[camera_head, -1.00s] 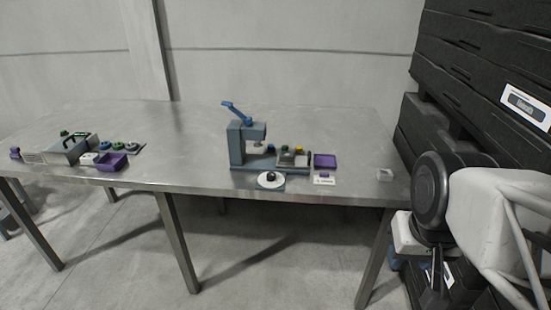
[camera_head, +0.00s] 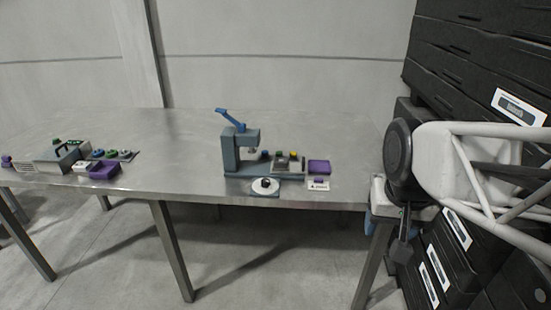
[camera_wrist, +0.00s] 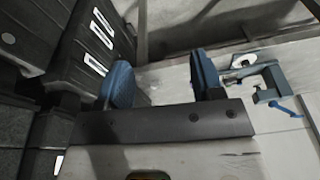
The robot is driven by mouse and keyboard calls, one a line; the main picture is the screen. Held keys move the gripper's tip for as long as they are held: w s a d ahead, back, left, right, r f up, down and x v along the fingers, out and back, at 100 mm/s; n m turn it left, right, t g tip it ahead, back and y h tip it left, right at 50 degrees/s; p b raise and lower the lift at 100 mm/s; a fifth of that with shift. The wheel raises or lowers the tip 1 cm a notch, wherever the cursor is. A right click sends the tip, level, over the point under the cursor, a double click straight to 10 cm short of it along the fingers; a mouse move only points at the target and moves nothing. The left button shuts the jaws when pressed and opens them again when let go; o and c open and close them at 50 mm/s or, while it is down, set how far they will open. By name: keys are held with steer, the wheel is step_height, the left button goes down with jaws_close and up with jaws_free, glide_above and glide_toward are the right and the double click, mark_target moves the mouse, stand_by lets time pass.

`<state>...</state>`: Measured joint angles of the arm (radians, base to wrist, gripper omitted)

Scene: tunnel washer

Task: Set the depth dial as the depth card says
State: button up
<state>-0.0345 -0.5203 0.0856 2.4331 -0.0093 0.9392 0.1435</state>
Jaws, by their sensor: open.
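The depth dial (camera_head: 265,186), a white disc with a dark knob, sits at the table's front edge, before the grey press (camera_head: 232,150) with its blue lever. A small white card (camera_head: 318,185) with a purple mark stands to the right of the dial; its writing is too small to read. In the wrist view the press (camera_wrist: 272,75) shows at the upper right, seen from another side. My gripper (camera_wrist: 160,85) is open and empty, its blue finger pads apart. In the head view my arm is at the right, clear of the dial.
A purple tray (camera_head: 319,166) is right of the press. A grey box (camera_head: 57,157), another purple tray (camera_head: 104,170) and several coloured round parts stand at the table's left. Black crates (camera_head: 480,70) stack up at the right. The table's middle is bare.

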steer(key=w+a+m, duration=0.2)
steer(key=w+a, duration=0.2)
steer(key=w, duration=0.8)
steer(key=m+g, duration=0.2)
steer(key=m, duration=0.3)
glide_above(265, 180)
steer(key=f, duration=1.5)
steer(key=shift+s+d+f, duration=0.1)
steer(key=shift+s+d, duration=0.2)
steer(key=shift+d, duration=0.05)
steer(key=shift+w+a+f, duration=0.25)
steer(key=shift+a+f, duration=0.05)
steer(key=shift+f, duration=0.1)
steer(key=shift+f, duration=3.8)
